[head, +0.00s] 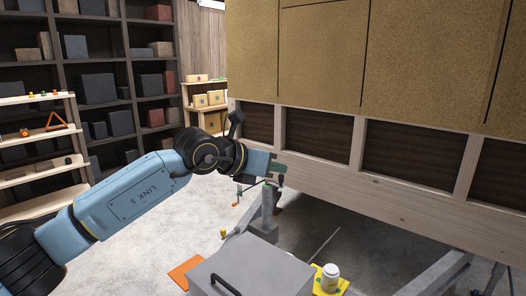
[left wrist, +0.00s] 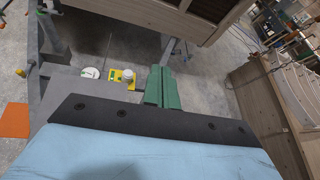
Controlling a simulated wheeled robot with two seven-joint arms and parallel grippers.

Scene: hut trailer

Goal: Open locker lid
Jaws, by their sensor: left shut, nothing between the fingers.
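The locker (head: 255,262) is a grey box at the bottom of the head view, with a flat lid that looks shut. A dark bar handle (head: 226,285) sits at its near edge, partly cut off by the frame. My left gripper (head: 280,170) has green fingers and is shut and empty. It is above and beyond the locker, in front of the trailer's lower wooden rail, apart from the handle. Its closed fingers also show in the left wrist view (left wrist: 162,88), with grey surfaces behind them that I cannot clearly tell as locker or frame. My right gripper is not in view.
A white jar (head: 330,272) stands on a yellow piece beside the locker. An orange mat (head: 186,272) lies on the floor at left. The hut trailer wall (head: 370,60) overhangs the grey trailer frame (head: 430,277). Shelves (head: 110,80) stand at back left. Open concrete floor lies between.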

